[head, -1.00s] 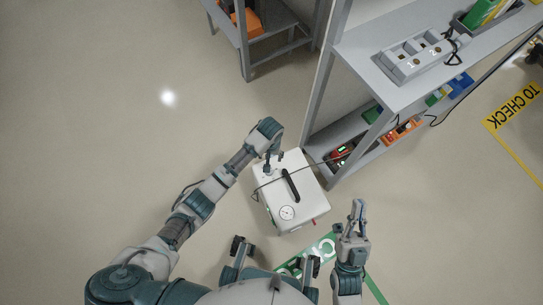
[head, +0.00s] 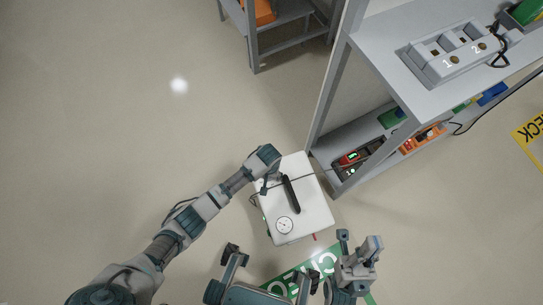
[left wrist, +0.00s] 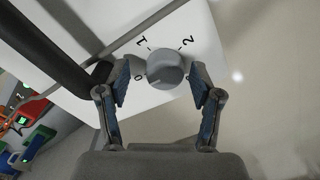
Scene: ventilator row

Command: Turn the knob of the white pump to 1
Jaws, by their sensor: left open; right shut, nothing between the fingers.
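The white pump (head: 312,205) stands on the floor in the head view, with a black handle and a round gauge on top. Its grey knob (left wrist: 165,69) shows in the left wrist view, with printed 1 and 2 beyond it and a 0 on its left. A faint mark on the knob faces lower left, near the 0. My left gripper (left wrist: 160,88) is open, with one finger on each side of the knob; I cannot tell whether they touch it. In the head view my left gripper (head: 268,184) is over the pump's left edge. My right gripper (head: 358,245) is shut and empty, right of the pump's near end.
A grey shelf unit (head: 400,75) stands right of the pump, with a numbered grey device (head: 460,52) on top and colored devices below. A thin cable crosses the pump toward the shelf. A green floor sign (head: 315,262) lies near me. Floor on the left is clear.

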